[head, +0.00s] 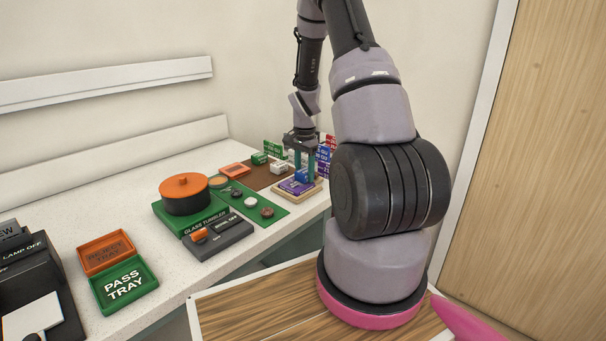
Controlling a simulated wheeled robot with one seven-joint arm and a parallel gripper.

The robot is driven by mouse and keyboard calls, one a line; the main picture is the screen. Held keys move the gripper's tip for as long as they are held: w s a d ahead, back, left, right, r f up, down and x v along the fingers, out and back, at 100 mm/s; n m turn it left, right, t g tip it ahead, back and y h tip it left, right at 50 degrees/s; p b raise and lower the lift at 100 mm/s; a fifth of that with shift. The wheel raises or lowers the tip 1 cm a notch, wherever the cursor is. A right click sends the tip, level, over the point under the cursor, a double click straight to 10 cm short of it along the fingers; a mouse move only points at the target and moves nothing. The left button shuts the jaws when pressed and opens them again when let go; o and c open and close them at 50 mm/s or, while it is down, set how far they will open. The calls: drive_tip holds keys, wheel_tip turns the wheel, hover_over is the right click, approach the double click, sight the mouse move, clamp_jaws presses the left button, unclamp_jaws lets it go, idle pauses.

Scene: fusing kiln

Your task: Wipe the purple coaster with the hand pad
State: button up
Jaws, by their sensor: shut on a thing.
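The purple coaster (289,187) lies on a tan board (310,191) toward the far right of the worktop. My gripper (304,177) points down over the board and is shut on a small blue block, which looks like the hand pad (301,175). The pad is at the back right part of the coaster. At this size I cannot tell whether it touches the coaster. My fingers hide part of the pad and of the board behind it.
A green mat (285,213) with small round pieces lies left of the board. Nearby are an orange-lidded pot (184,190) and a dark device (218,240). Coloured blocks and signs crowd behind my gripper. The green pass tray (125,285) and an orange tray (106,252) are nearer.

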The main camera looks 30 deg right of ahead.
sight(306, 170)
drive_tip(key=r, duration=0.3)
drive_tip(key=shift+w+d+r, duration=0.15)
drive_tip(key=shift+d, duration=0.1)
drive_tip(key=shift+r, duration=2.35)
drive_tip(key=shift+a, duration=0.15)
